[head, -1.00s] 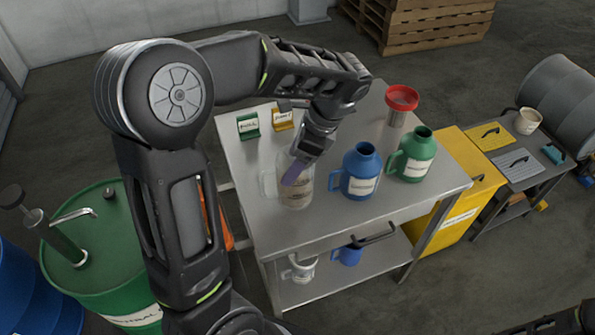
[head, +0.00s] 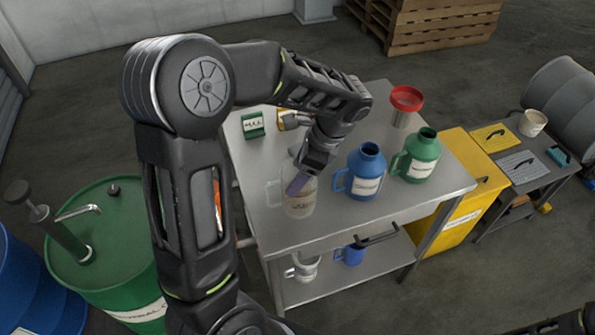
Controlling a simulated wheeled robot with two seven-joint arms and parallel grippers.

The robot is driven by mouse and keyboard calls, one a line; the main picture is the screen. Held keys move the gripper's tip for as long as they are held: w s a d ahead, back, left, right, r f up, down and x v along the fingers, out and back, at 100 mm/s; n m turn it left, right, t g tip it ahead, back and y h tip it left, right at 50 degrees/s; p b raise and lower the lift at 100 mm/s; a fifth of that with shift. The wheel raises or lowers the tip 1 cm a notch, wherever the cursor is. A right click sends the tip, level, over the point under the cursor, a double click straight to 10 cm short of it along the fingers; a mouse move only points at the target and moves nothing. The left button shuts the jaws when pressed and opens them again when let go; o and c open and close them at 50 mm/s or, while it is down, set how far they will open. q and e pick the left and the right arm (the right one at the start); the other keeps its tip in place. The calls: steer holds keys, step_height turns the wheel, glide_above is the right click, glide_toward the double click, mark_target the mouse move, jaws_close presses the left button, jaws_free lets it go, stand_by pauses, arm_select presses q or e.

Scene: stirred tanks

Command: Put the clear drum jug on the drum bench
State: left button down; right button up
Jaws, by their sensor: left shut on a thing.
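The clear jug (head: 298,203) is see-through with a label and a pale handle on its left. It is at the front left of the steel-topped bench (head: 330,224), upright or nearly so. I cannot tell whether its base touches the top. My left gripper (head: 297,184) reaches down from above, shut on the clear jug at its upper part. The gripper and wrist hide part of the jug's top.
A blue jug (head: 366,174) stands close right of the clear jug, with a green jug (head: 420,158) beyond it. A red funnel (head: 406,99) is at the back. A yellow cabinet (head: 470,190) and a low dark bench (head: 545,172) stand to the right.

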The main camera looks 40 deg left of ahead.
arm_select(q)
steer(key=shift+c, duration=0.9)
jaws_free()
steer(key=shift+f, duration=0.15)
steer(key=shift+r, duration=0.2)
steer(key=v, duration=0.6)
steer(key=shift+w+d, duration=0.1)
steer(key=shift+w, duration=0.05)
steer(key=p+v, duration=0.4)
steer(key=v, duration=0.1)
steer(key=shift+d+r, duration=0.15)
steer(key=shift+r, duration=0.25)
